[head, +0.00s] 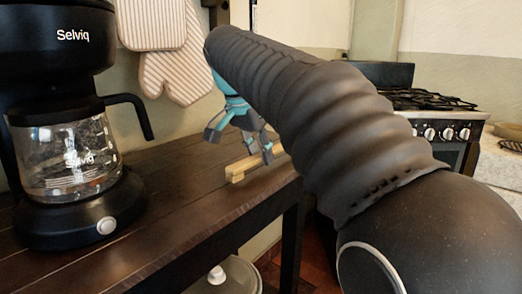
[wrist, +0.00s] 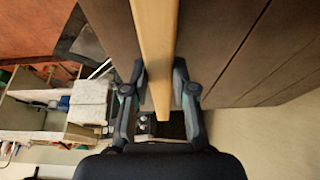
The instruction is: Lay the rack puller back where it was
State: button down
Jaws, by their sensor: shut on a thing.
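The rack puller (wrist: 157,45) is a pale wooden stick. In the wrist view it runs from the top edge down between the two fingers of my gripper (wrist: 159,75), which is shut on it. In the head view the puller (head: 249,166) is at the dark wooden top, near its front edge. My gripper (head: 240,143) is above it, with teal and grey fingers pointing down. My arm hides part of the gripper and the far end of the puller. I cannot tell whether the puller touches the wood or hangs just above it.
A black coffee maker (head: 65,215) with a glass jug stands on the dark wooden top (head: 175,190) at left. Striped oven mitts (head: 180,70) hang on the wall behind. A stove (head: 440,115) stands at right. The wood between coffee maker and puller is clear.

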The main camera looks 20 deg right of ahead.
jog(key=shift+f, duration=0.2)
jog(key=c, duration=0.9)
grip_release()
jog(key=shift+c, duration=0.2)
jog(key=shift+r, duration=0.15)
jog(key=p+v, duration=0.3)
jog(key=v, duration=1)
jog(key=shift+p, duration=0.3)
jog(key=shift+w+d, duration=0.15)
